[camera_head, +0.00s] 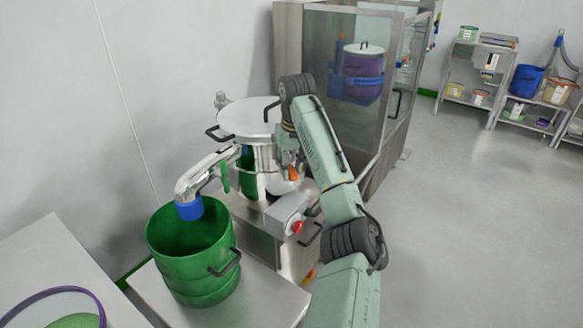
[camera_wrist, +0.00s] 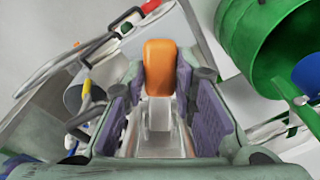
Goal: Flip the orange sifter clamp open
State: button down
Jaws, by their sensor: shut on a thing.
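The orange sifter clamp (camera_wrist: 160,66) shows in the middle of the wrist view, between the two purple-padded fingers of my gripper (camera_wrist: 160,108). A pale metal part of the clamp runs down from the orange end between the pads. My gripper is shut on the clamp. In the head view a small orange bit of the clamp (camera_head: 294,173) shows beside my gripper (camera_head: 288,160), at the right side of the steel sifter (camera_head: 252,121). My arm hides part of the sifter's right side. The contact of the pads is partly hidden.
A green drum (camera_head: 190,262) stands under the sifter's blue-tipped spout (camera_head: 190,207), at the left. A grey motor box with a red knob (camera_head: 297,227) sits just below my gripper. A glass-walled cabinet (camera_head: 345,35) stands behind. The floor to the right is clear.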

aim_at(293, 173)
jog(key=shift+w+a+r+t, duration=0.15)
jog(key=shift+w+r+t, duration=0.2)
jog(key=shift+r, duration=0.35)
jog(key=c, duration=1.5)
grip_release()
jog(key=shift+a, duration=0.1)
jog(key=shift+c, duration=0.2)
jog(key=shift+o, duration=1.1)
jog(key=shift+f, duration=0.3)
notch_tip(293, 173, up, 12)
jog(key=s, duration=0.1)
jog(key=shift+s+d, duration=0.4)
jog(key=shift+d, duration=0.05)
jog(key=shift+c, duration=0.6)
